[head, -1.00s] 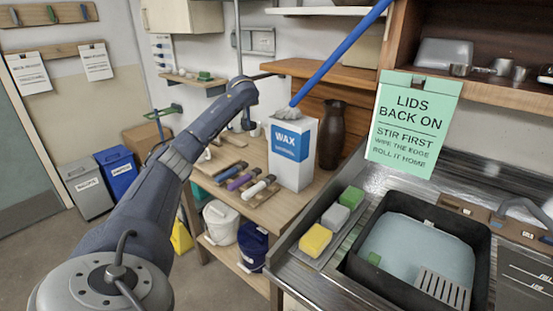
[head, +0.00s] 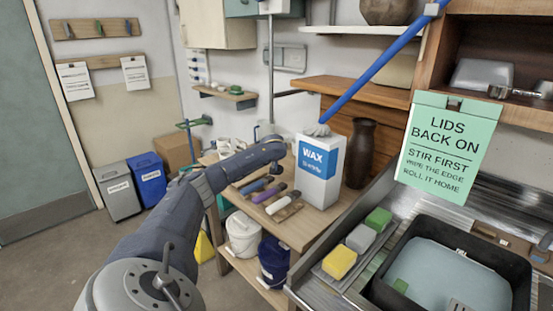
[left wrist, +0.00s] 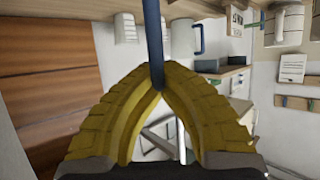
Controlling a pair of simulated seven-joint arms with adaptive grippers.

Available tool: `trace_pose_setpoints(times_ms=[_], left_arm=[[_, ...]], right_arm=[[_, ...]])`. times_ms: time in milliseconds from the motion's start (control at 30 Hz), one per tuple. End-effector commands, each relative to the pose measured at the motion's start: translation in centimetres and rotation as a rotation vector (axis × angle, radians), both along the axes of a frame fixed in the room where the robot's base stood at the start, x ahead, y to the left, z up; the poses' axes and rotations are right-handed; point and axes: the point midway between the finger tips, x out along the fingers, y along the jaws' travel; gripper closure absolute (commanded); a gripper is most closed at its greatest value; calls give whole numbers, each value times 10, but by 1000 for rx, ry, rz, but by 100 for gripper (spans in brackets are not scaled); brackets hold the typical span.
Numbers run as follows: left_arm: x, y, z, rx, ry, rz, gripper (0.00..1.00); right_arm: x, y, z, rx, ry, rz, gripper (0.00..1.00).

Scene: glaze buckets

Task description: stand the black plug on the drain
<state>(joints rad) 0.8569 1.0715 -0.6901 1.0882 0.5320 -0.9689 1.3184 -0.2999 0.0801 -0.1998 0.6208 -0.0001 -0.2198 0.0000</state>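I cannot make out the black plug or the drain in either view. The dark sink (head: 385,291) at the lower right of the head view holds pale blue-grey liquid, and the picture edge cuts it off. My left arm reaches over the wooden table, with its hand end left of the wax box. The yellow fingers of my left gripper (left wrist: 158,82) show in the left wrist view. Their tips are together around the end of a dark blue rod (left wrist: 154,35). What the rod belongs to is not clear. My right gripper is not in view.
The wax box (head: 319,178) and a dark vase (head: 361,150) stand on the table (head: 299,232). Several handled tools lie in front. A blue pole (head: 385,65) slants across the upper right. Yellow (head: 340,262), grey and green sponges lie left of the sink. A green sign (head: 449,145) hangs above it.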

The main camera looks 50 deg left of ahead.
Motion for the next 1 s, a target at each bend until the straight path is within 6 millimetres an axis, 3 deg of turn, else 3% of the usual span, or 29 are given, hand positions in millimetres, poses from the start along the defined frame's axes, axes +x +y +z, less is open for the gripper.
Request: trace_pose_setpoints(times_ms=[167, 500, 867, 1000], left_arm=[[0, 0, -6, -1, 0, 0, 100], [0, 0, -43, -1, 1, 0, 100], [0, 0, -46, -1, -1, 0, 100], [0, 0, -46, -1, 1, 0, 87]], right_arm=[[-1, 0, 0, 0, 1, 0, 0], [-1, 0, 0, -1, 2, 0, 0], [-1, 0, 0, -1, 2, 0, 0], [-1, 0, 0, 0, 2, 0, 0]])
